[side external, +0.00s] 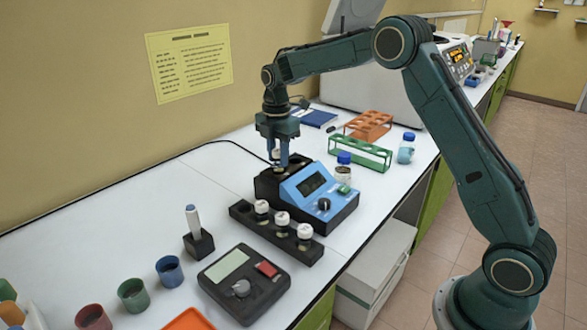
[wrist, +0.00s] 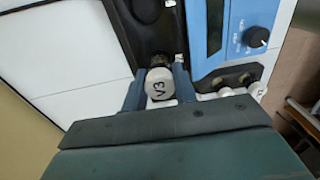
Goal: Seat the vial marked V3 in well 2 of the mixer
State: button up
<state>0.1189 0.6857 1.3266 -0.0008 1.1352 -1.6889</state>
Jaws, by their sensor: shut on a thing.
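The mixer (side external: 318,196) has a blue front with a screen and knob and a black block behind. In the side view, my gripper (side external: 279,158) points down over that black block. The mixer's blue front (wrist: 229,30) also shows in the wrist view, right of the vial. The vial's lower part is hidden, so I cannot tell whether it is in a well or above one.
A black rack (side external: 268,236) with several white-capped vials stands in front of the mixer. A dark device (side external: 243,284) and a pen in a stand (side external: 198,236) are nearer. A blue-capped jar (side external: 344,167) and a green rack (side external: 360,153) stand behind the mixer.

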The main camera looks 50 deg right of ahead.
jog(key=shift+f, duration=0.45)
dwell(0.6)
jog(key=o, duration=1.4)
jog(key=shift+r, duration=0.15)
jog(key=shift+r, duration=3.35)
